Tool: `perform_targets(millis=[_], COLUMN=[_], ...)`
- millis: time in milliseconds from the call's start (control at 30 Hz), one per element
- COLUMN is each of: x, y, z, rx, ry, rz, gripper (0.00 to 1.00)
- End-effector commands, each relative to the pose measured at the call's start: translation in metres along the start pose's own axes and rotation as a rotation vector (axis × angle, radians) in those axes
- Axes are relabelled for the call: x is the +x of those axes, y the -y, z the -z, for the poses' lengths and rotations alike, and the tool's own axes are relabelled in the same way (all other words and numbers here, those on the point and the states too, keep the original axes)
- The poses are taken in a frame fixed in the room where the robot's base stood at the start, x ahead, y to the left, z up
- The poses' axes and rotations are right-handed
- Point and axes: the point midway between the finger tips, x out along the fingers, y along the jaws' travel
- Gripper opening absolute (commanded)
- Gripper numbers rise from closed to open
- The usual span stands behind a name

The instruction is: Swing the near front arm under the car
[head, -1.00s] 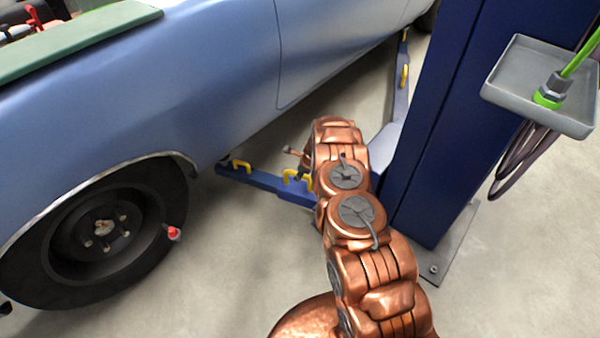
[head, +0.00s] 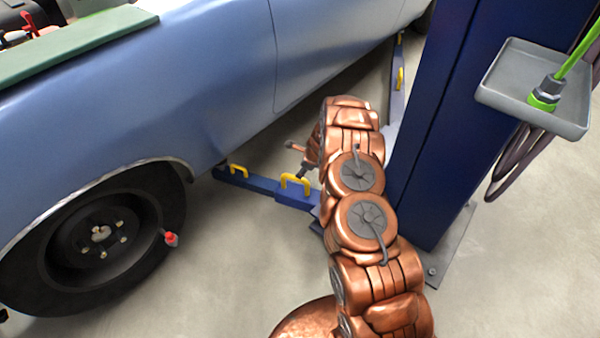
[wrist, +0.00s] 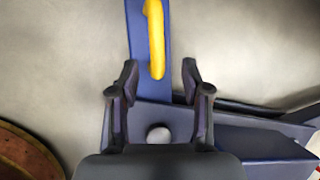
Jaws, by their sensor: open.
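The near front arm (head: 262,187) is a blue bar low above the floor, running from the column's foot to the car's (head: 215,85) lower edge. My gripper (wrist: 160,78) is open above the blue arm (wrist: 149,105). In the wrist view the end of a yellow handle (wrist: 156,40) reaches between the fingertips, with space on both sides. In the head view my copper arm hides much of the gripper and the arm's column end.
The blue column (head: 445,130) stands right of my arm, with a grey tray (head: 515,90) on it. The front wheel (head: 95,240) is at left. Another blue lift arm (head: 397,90) lies beyond. Floor between wheel and my arm is clear.

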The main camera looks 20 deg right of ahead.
Motion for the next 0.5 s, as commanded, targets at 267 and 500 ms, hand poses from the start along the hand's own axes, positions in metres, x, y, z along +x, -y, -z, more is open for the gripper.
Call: perform_targets(millis=[267, 500], x=[-0.03, -0.042], y=[0.001, 0.0], z=[0.0, 0.0], rx=[0.0, 0.001], ry=[0.0, 0.0], rz=[0.002, 0.001], gripper=[0.47, 0.47])
